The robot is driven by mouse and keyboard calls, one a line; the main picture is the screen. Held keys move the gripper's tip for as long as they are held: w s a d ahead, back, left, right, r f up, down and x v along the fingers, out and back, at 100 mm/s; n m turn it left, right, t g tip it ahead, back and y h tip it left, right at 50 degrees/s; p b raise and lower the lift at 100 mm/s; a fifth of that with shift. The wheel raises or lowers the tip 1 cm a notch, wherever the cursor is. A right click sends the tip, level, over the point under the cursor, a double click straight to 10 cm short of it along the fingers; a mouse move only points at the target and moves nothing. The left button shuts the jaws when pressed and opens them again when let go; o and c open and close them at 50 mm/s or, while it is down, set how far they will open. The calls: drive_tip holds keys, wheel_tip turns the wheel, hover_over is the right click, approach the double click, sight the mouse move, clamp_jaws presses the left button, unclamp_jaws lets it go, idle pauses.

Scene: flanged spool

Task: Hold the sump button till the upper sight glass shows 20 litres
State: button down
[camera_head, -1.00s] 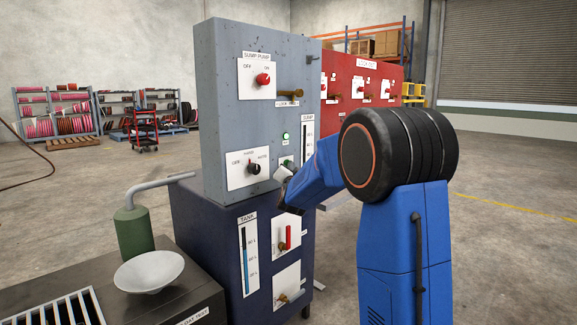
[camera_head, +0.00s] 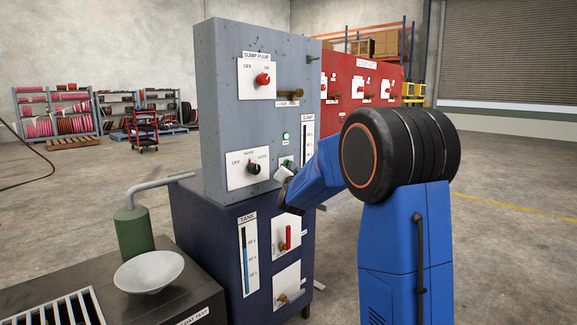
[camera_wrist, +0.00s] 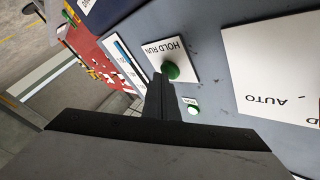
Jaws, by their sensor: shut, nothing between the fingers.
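The green HOLD RUN button (camera_wrist: 171,70) sits on a white plate on the grey panel. My gripper (camera_wrist: 166,84) is shut and empty, with its fingertips at the button's edge in the wrist view. I cannot tell whether they touch or press it. The lower sight glass, labelled TANK (camera_head: 245,262), shows blue liquid.
A small green lamp (camera_head: 286,136) is above the button. The front face has a red SUMP PUMP switch (camera_head: 263,79) and a black selector knob (camera_head: 254,168). A red-handled valve (camera_head: 288,237) is below. A funnel (camera_head: 149,271) stands at the lower left.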

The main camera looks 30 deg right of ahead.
drive_tip(key=shift+s+d, duration=0.25)
drive_tip(key=shift+s, duration=0.45)
drive_tip(key=s, duration=0.1)
drive_tip(key=s+d, duration=0.1)
drive_tip(key=s, duration=0.2)
drive_tip(key=shift+s+d, duration=0.35)
drive_tip(key=shift+a, duration=0.1)
idle(0.6)
